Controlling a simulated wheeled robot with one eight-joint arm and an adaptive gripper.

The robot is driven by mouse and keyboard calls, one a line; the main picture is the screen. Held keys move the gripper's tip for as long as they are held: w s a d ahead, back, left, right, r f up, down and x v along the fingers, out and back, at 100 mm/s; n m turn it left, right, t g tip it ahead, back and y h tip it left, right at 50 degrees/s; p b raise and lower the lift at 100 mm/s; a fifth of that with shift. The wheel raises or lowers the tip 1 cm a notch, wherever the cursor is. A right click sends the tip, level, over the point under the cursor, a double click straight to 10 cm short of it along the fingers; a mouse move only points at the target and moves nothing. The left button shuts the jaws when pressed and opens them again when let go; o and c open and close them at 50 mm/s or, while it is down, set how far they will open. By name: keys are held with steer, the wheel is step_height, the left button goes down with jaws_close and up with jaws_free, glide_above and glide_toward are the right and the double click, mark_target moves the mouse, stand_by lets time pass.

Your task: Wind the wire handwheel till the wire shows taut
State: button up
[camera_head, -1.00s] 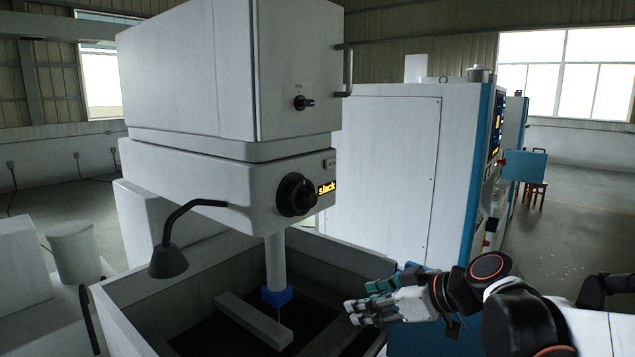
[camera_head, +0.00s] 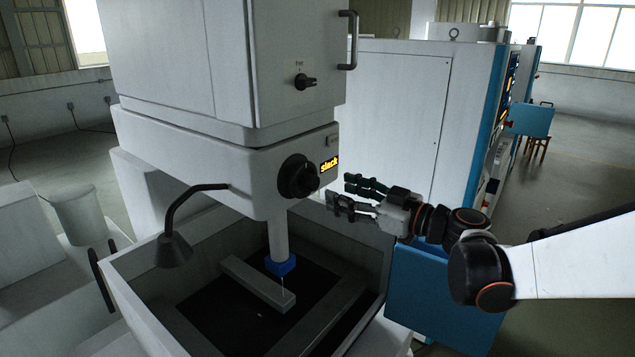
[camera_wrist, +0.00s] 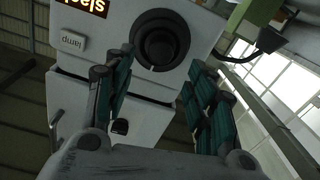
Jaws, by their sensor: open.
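The wire handwheel (camera_head: 298,176) is a round black knob on the front of the white machine head (camera_head: 262,165). Beside it a small display (camera_head: 329,165) reads "slack" in yellow. My gripper (camera_head: 338,195) is open and empty, to the right of the handwheel and apart from it, with its fingers pointing left toward it. In the wrist view the handwheel (camera_wrist: 159,40) lies beyond and between the two open fingers (camera_wrist: 155,92), and the display (camera_wrist: 85,5) is cut off at the top edge. A thin wire (camera_head: 283,284) runs below the blue nozzle (camera_head: 281,264).
A smaller black knob (camera_head: 304,81) sits on the upper cabinet, near a bar handle (camera_head: 349,40). A dark lamp (camera_head: 174,248) hangs over the open tank (camera_head: 135,313). A white and blue cabinet (camera_head: 395,130) stands behind my gripper.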

mark_target(316, 184)
steer(key=x, duration=0.8)
steer(key=c, duration=1.1)
